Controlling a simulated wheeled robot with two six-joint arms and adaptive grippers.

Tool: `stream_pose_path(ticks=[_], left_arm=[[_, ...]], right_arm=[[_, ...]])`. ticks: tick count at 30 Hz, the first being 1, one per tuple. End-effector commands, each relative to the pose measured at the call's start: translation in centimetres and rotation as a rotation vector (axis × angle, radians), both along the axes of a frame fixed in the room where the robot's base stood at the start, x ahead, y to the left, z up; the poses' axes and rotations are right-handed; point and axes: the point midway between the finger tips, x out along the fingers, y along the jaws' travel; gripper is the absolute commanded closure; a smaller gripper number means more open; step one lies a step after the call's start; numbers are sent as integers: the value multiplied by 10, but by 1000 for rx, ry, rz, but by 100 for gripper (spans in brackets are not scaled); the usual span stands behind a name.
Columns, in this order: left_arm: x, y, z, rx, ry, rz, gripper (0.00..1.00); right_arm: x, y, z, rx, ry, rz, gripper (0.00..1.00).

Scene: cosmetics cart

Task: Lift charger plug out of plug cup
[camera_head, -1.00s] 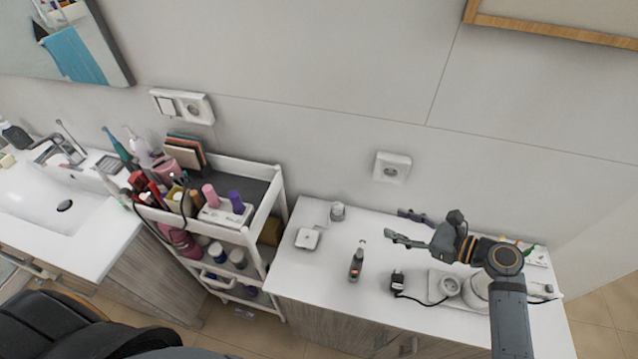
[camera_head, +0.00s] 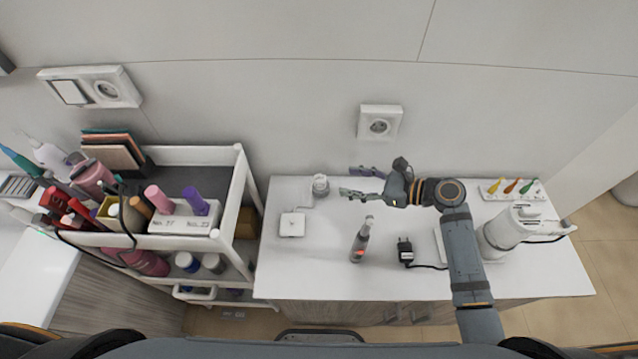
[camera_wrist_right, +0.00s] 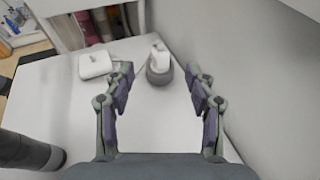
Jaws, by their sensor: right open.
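The plug cup (camera_head: 320,187) is a small grey cup at the back left of the white counter. In the right wrist view, a white charger plug (camera_wrist_right: 159,54) stands in the grey cup (camera_wrist_right: 159,74), its upper part showing above the rim. My right gripper (camera_head: 353,182) is open and empty, to the right of the cup and pointing at it. In the wrist view its two fingers (camera_wrist_right: 160,95) are spread wide, with the cup ahead, centred between them and not touched. My left gripper is not in view.
A white square box (camera_head: 292,225) lies in front of the cup. A dark bottle (camera_head: 360,240) and a black adapter (camera_head: 405,252) stand nearer the front. A loaded cosmetics cart (camera_head: 240,205) stands at left. The wall is close behind.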

Motion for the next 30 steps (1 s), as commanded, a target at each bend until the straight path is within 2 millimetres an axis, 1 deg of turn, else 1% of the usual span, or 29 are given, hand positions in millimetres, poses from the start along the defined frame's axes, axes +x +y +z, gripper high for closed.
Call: stream_pose_path(ticks=[1,3,6,9,14,18,21,24,30], left_arm=[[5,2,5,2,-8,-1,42],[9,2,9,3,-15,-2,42],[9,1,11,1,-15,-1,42],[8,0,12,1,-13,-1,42],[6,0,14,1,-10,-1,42],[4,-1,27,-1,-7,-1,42],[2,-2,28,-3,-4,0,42],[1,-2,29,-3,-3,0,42],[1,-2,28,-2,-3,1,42]], right_arm=[[3,9,2,7,0,-1,44],[8,21,-1,8,1,2,44],[14,34,-7,5,1,0,44],[17,41,-11,2,1,2,44],[19,46,-11,2,1,2,44],[28,68,-11,6,1,1,44],[34,81,-19,4,2,1,44],[37,88,-23,1,0,1,44],[37,88,-24,0,-1,0,44]])
